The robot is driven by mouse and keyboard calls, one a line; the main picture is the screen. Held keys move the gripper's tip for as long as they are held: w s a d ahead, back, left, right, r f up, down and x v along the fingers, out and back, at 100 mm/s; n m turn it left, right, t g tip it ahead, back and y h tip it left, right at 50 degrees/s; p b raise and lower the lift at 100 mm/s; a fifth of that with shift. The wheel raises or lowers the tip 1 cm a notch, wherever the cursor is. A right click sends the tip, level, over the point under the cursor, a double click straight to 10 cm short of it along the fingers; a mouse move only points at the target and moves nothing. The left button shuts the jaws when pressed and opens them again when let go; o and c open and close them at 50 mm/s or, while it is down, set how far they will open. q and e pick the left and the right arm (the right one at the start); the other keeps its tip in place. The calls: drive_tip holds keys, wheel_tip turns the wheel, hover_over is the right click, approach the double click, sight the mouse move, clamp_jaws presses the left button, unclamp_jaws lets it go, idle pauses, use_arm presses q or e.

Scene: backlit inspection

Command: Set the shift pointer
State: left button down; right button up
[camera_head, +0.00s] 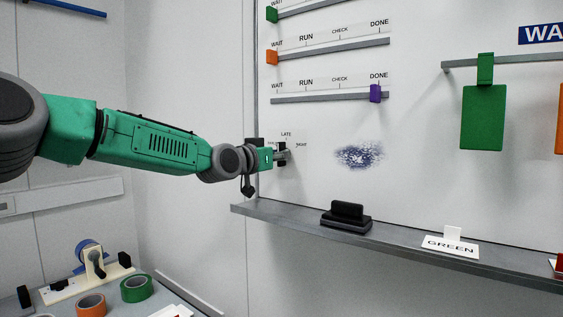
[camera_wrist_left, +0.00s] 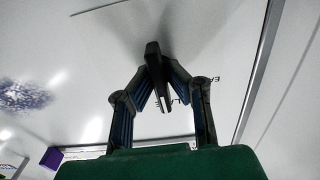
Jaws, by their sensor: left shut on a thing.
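The shift pointer is a small dark piece on the whiteboard (camera_head: 420,110), mostly hidden by my gripper in the head view. The wrist view shows the dark pointer (camera_wrist_left: 153,60) standing out from the board between my fingertips. My left gripper (camera_head: 280,153) reaches in from the left and is shut on it; its two fingers also show in the wrist view (camera_wrist_left: 161,78). The LATE label (camera_head: 286,134) is above the gripper and the NIGHT label (camera_head: 301,145) to its right. A label on the left is mostly covered. The pointer's exact direction cannot be told. My right gripper is not in view.
A ledge (camera_head: 400,246) below carries a black eraser (camera_head: 346,214) and a GREEN card (camera_head: 450,244). A blue ink smudge (camera_head: 358,155) is right of the gripper. Slider rails, one with a purple slider (camera_head: 375,93), are above. A green tag (camera_head: 483,118) hangs at right.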

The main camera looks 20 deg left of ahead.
use_arm(q)
drive_tip(key=m, duration=0.3)
drive_tip(key=f+m+b, duration=0.1)
drive_tip(key=m, duration=0.2)
drive_tip(key=m+b, duration=0.1)
drive_tip(key=m, duration=0.5)
idle(0.5)
drive_tip(key=c, duration=1.6)
unclamp_jaws()
drive_tip(key=shift+w+r, duration=0.1)
drive_tip(key=shift+w, duration=0.05)
drive_tip(key=shift+a+r, duration=0.1)
